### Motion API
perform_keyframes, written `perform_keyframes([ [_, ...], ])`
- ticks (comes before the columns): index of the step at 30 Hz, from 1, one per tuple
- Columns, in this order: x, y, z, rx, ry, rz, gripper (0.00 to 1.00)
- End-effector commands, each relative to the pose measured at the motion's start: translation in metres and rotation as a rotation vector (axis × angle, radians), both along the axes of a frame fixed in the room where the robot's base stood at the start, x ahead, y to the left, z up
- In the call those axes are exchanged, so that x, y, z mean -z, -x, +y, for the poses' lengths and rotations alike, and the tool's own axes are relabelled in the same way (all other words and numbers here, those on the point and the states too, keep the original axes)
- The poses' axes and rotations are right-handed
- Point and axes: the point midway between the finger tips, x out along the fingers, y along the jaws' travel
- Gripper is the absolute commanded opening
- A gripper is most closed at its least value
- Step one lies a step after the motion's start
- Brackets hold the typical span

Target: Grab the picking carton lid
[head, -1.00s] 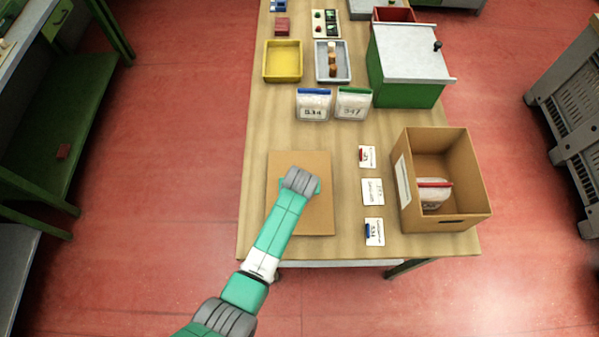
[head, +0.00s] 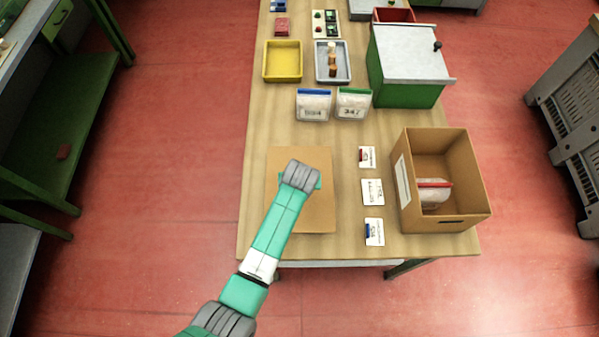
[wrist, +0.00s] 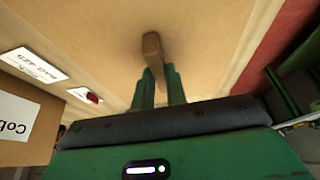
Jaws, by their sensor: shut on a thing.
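The carton lid (head: 318,212) is a flat brown board at the near left of the wooden table, left of the open carton (head: 411,214). In the wrist view the lid (wrist: 208,42) fills most of the upper picture, with a brown handle (wrist: 152,48) standing on it. My gripper (wrist: 159,78) is shut on this handle, one green finger on each side. In the head view my wrist hides the fingers and handle. Whether the lid is clear of the table is hard to tell.
The carton holds a clear bag with a red top (head: 434,192). Several label cards lie between lid and carton. Two bags, blue-topped (head: 313,104) and green-topped (head: 352,103), stand behind the lid. Further back are a yellow tray (head: 283,61), a grey tray (head: 332,62) and a green box (head: 408,66).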

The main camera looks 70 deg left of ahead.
Motion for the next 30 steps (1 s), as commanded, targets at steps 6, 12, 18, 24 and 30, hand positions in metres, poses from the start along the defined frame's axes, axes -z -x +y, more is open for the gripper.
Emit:
perform_keyframes([
  [6, -0.004, 0.029, -0.039, 0.001, 0.001, 0.003, 0.00],
  [12, -0.009, 0.062, -0.085, 0.003, 0.000, 0.003, 0.00],
  [18, -0.013, 0.086, -0.118, 0.001, 0.000, 0.002, 0.00],
  [24, -0.016, 0.094, -0.129, 0.000, 0.000, 0.000, 0.00],
  [30, -0.016, 0.094, -0.129, -0.001, 0.000, 0.000, 0.00],
])
